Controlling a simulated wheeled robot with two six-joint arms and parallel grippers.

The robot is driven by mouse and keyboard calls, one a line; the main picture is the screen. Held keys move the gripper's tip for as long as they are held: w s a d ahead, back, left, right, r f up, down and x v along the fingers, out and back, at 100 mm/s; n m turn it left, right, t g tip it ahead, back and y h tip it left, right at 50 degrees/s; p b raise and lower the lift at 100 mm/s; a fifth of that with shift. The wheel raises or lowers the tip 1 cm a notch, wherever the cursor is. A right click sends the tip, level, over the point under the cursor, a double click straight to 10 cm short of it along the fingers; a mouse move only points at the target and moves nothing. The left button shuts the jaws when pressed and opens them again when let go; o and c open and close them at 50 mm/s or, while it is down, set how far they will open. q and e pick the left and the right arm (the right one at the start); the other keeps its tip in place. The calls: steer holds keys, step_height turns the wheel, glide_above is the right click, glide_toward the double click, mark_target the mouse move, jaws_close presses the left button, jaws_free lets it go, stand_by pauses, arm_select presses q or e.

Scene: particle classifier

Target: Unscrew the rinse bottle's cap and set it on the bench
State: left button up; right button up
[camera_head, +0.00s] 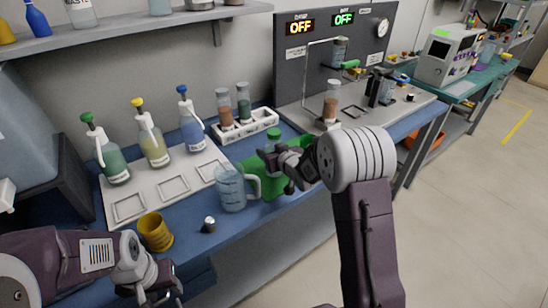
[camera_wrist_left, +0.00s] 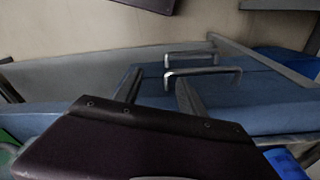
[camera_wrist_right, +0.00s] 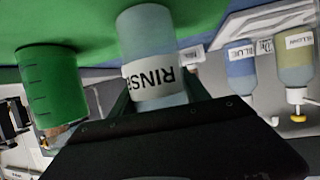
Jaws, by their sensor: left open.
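The rinse bottle (camera_head: 273,146), pale with a green cap (camera_head: 274,133), stands on a green mat (camera_head: 250,187). In the right wrist view the bottle (camera_wrist_right: 152,50) shows its RINSE label between the fingers, with the mat above it. My right gripper (camera_head: 272,158) is shut on the bottle's body, below the cap. In that wrist view the cap is hidden behind the gripper body. My left gripper (camera_head: 163,290) is open and empty, low at the front left and well away from the bottle. The left wrist view shows its fingers (camera_wrist_left: 155,90) apart with nothing between them.
A clear jug (camera_head: 231,188) stands left of the bottle. A yellow cup (camera_head: 155,231) and a small dark knob-like piece (camera_head: 209,224) are near the blue bench's front edge. Pump bottles stand on a white tray (camera_head: 150,203). A vial rack (camera_head: 240,129) is behind.

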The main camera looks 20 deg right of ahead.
jaws_close()
steer(key=shift+r, duration=0.1)
step_height(320, 180, up, 10)
steer(key=p, duration=0.3)
steer(key=o, duration=0.6)
jaws_free()
steer(key=shift+c, duration=0.2)
jaws_close()
